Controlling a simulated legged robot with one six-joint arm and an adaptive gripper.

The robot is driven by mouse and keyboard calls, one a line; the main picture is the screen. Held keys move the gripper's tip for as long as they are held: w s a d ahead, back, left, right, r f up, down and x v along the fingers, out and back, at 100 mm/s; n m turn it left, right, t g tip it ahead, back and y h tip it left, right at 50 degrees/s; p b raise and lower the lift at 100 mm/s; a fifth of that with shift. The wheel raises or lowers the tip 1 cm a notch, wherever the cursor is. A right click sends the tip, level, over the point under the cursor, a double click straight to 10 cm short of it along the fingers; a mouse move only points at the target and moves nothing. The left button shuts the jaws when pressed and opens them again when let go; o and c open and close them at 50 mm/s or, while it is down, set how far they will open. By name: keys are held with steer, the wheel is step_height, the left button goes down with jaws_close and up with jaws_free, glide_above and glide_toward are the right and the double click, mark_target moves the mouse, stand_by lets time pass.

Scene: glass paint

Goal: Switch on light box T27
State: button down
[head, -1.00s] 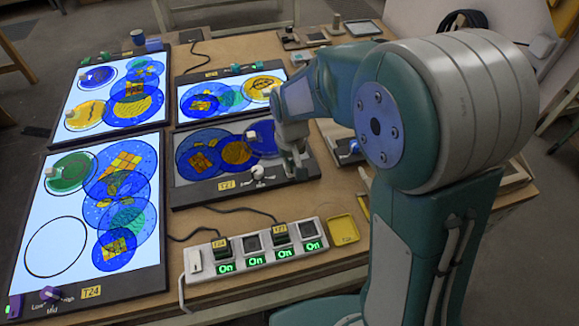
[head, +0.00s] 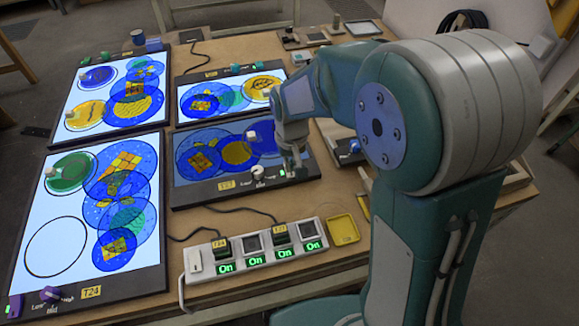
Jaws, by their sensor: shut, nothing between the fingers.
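Light box T27 (head: 205,193) lies in the middle of the table, with its label (head: 226,184) on the front edge. Its panel glows a dim grey-blue, less bright than the other boxes. A white knob (head: 257,173) sits on its front edge, and a small green light (head: 282,173) shows to the right of the knob. My gripper (head: 293,174) is shut and empty at the right end of that front edge, beside the green light. The gripper hides the switch area there, and I cannot tell whether it touches the box.
Brightly lit boxes stand at the left front (head: 30,205), left back (head: 85,88) and behind T27 (head: 270,78). A power strip (head: 200,268) with several green "On" displays lies in front. A yellow tray (head: 343,229) is at its right.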

steer(key=shift+r, duration=2.9)
steer(key=s+d+r+m+t, duration=0.1)
steer(key=s+d+r+t, duration=0.1)
steer(key=s+d+r, duration=0.3)
steer(key=s+d+r+m+t, duration=0.1)
steer(key=s+d+r+t, duration=0.2)
steer(key=s, duration=0.9)
steer(key=d+r, duration=0.3)
steer(key=shift+s+d+t, duration=0.25)
steer(key=shift+t, duration=0.05)
steer(key=shift+r, duration=0.1)
